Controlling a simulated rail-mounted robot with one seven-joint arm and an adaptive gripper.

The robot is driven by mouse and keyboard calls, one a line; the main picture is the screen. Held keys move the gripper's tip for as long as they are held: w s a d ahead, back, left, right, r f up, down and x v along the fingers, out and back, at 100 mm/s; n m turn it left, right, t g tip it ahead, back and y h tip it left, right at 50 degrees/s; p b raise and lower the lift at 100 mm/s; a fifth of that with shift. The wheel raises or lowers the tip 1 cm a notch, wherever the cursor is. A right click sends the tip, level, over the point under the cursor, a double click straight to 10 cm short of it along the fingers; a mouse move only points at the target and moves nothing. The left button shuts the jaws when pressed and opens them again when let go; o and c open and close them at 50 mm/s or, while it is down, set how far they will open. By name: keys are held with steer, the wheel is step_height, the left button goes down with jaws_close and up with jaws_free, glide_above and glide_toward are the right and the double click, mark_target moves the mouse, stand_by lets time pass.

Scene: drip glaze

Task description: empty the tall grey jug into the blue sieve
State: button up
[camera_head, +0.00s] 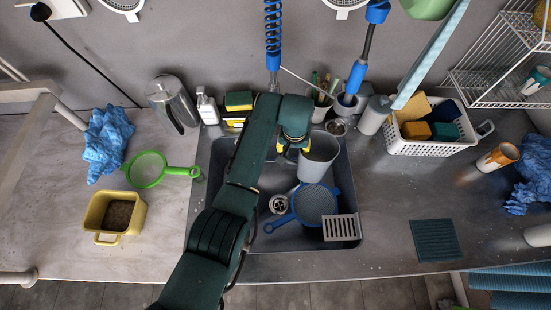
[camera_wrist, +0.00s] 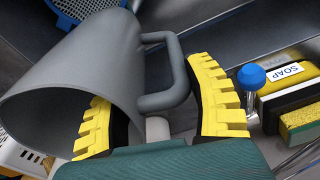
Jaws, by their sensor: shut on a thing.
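The tall grey jug (camera_head: 319,160) is held over the sink, just behind the blue sieve (camera_head: 315,204). My gripper (camera_head: 293,149), with yellow fingertips, is at the jug's left side. In the wrist view my gripper (camera_wrist: 158,125) has one finger at the jug's mouth and the other beyond the handle. The jug (camera_wrist: 90,75) looks tilted there, its mouth toward the lower left; no contents show in the visible inside. The blue sieve lies in the sink with its handle to the left, and part of its mesh shows in the wrist view (camera_wrist: 88,10).
The sink (camera_head: 225,238) has a grey slotted rack (camera_head: 341,228) at its front right. Behind it stand a soap bottle (camera_head: 207,106), sponges (camera_head: 238,101) and cups. A white basket (camera_head: 430,146) is at right. A green sieve (camera_head: 148,169) and yellow pot (camera_head: 100,222) lie left.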

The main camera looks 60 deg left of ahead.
steer(key=s+a+f+n+y+p, duration=0.1)
steer(key=s+a+f+y+p, duration=0.1)
steer(key=s+f+y+p, duration=0.1)
step_height(320, 180, down, 3)
steer(key=shift+a+r+n+y+p, duration=0.15)
steer(key=shift+n+y+p, duration=0.2)
steer(key=shift+y, duration=0.35)
stand_by(0.3)
stand_by(0.4)
